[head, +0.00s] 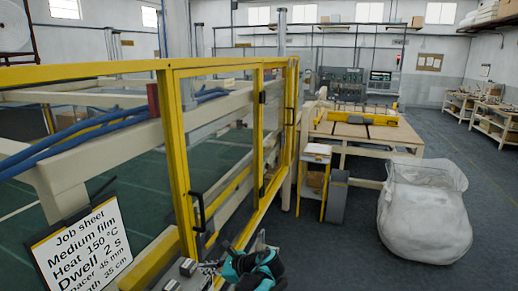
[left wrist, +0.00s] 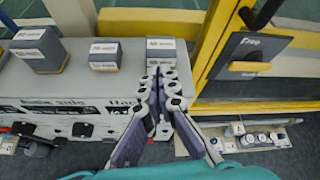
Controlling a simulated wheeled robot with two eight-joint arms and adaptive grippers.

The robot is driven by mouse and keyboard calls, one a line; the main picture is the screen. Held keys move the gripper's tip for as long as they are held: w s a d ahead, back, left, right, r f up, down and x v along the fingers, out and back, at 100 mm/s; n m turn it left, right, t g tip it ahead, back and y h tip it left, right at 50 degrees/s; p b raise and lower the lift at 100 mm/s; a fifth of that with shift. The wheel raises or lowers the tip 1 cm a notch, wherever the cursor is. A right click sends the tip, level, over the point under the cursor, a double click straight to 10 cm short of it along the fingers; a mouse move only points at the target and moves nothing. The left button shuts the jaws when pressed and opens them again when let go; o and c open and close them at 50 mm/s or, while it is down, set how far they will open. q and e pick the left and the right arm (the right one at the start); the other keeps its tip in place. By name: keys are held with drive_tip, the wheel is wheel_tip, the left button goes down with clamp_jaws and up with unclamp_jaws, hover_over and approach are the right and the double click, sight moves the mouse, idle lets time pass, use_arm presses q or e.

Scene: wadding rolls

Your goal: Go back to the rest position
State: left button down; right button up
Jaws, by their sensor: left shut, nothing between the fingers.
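My left gripper (head: 208,267) shows at the bottom of the head view, beside its teal and black wrist, low in front of the yellow-framed guard. In the left wrist view the left gripper (left wrist: 158,74) has its fingers together with nothing between them. Its tips point towards a grey bench top (left wrist: 95,85) with small labelled blocks on it. The tips overlap the front of one block (left wrist: 161,52) in the picture; I cannot tell if they touch it. My right gripper is in neither view.
The yellow guard frame (head: 180,160) with black door handles stands close on the left. A job sheet sign (head: 88,243) leans at lower left. A white sack (head: 424,210) stands on the floor at right. A black switch panel marked Free (left wrist: 248,55) is right of the gripper.

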use_arm(q)
drive_tip(key=s+a+n+h+b, duration=0.2)
drive_tip(key=s+n+h, duration=0.15)
drive_tip(key=s, duration=0.35)
drive_tip(key=s+a+n+h+b, duration=0.3)
drive_tip(key=s+n, duration=0.2)
drive_tip(key=s, duration=0.2)
drive_tip(key=s+d+f+n+t+h+b, duration=0.1)
drive_tip(key=s+d+f+n+h, duration=0.1)
drive_tip(key=s+f+n, duration=0.2)
drive_tip(key=s+d+f+n+t+h+b, duration=0.1)
drive_tip(key=s+d+f+n+h+b, duration=0.1)
drive_tip(key=s+n, duration=0.5)
drive_tip(key=s+f+h, duration=0.1)
drive_tip(key=s+f, duration=0.1)
drive_tip(key=s, duration=0.2)
drive_tip(key=shift+s+d+b, duration=0.15)
drive_tip(key=shift+b, duration=0.15)
